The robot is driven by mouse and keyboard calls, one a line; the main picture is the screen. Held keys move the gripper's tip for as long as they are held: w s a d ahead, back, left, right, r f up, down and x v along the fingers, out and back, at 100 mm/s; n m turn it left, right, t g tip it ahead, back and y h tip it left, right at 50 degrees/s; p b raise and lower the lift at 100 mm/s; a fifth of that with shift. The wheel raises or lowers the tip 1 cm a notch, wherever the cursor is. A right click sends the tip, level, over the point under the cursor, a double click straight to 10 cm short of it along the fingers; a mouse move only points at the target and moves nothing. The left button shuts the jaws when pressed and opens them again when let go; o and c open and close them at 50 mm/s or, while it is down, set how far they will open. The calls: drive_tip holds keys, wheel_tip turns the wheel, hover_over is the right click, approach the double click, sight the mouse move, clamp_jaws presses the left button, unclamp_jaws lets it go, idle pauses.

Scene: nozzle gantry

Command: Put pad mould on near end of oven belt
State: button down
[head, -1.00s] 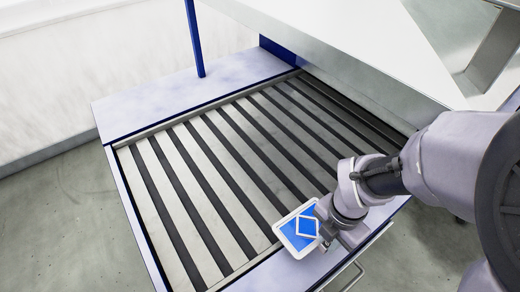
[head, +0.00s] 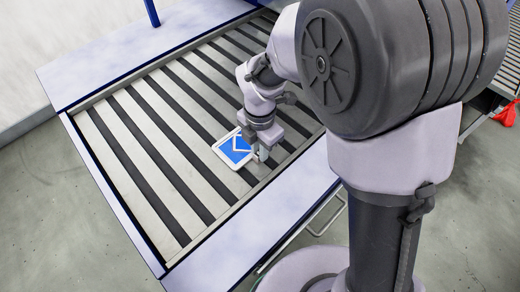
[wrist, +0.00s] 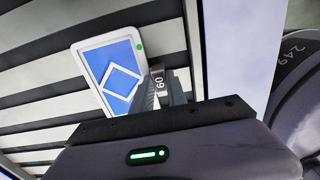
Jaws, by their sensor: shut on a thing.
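The pad mould (head: 233,150) is a white-rimmed tray with a blue inside and a white diamond outline. In the head view it is over the near part of the striped oven belt (head: 140,153), close to the belt's front edge. My gripper (head: 257,152) is shut on the mould's right side. In the wrist view the mould (wrist: 112,68) extends from the fingers (wrist: 162,87), with a green dot at its corner and a tag reading 60 beside it. Whether the mould touches the belt or is slightly above it, I cannot tell.
A pale frame ledge (head: 250,235) with a handle rail (head: 328,217) borders the belt at the near side. A blue post (head: 152,12) stands on the far ledge. The belt around the mould is bare. A red thing (head: 507,113) shows at the far right.

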drive_tip(key=c, duration=1.8)
unclamp_jaws()
drive_tip(key=shift+f, duration=0.15)
drive_tip(key=o, duration=0.5)
